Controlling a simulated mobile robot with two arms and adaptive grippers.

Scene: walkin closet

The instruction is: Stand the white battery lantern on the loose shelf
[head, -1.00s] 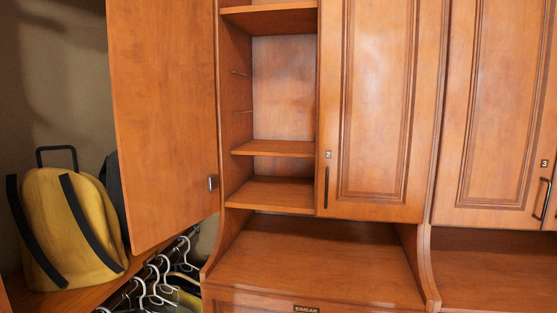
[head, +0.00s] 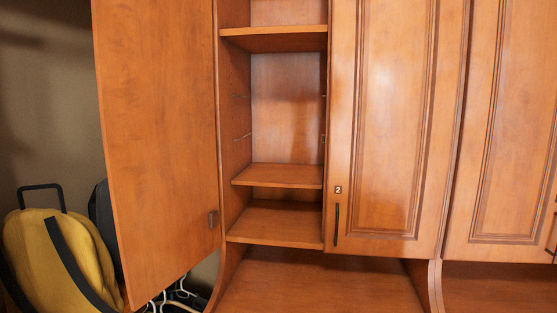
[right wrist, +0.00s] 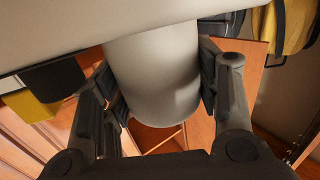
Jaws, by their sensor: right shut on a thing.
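The white battery lantern (right wrist: 152,75), a pale cylinder with a wider part above it, fills the middle of the right wrist view. My right gripper (right wrist: 160,88) is shut on it, with a finger on each side of the cylinder. The lantern's far end is hidden. In the head view a short board (head: 277,176) lies inside the open cabinet, a little above the cabinet floor (head: 277,222); it may be the loose shelf. Bare shelf pins (head: 243,136) stick out of the side wall above it. Neither gripper nor the lantern shows in the head view.
An open door (head: 158,150) stands left of the cabinet bay. A shut door (head: 395,130) labelled 2 bounds it on the right. An upper shelf (head: 275,38) crosses above. A yellow bag (head: 60,255) stands at the left. A counter ledge (head: 315,285) below is clear.

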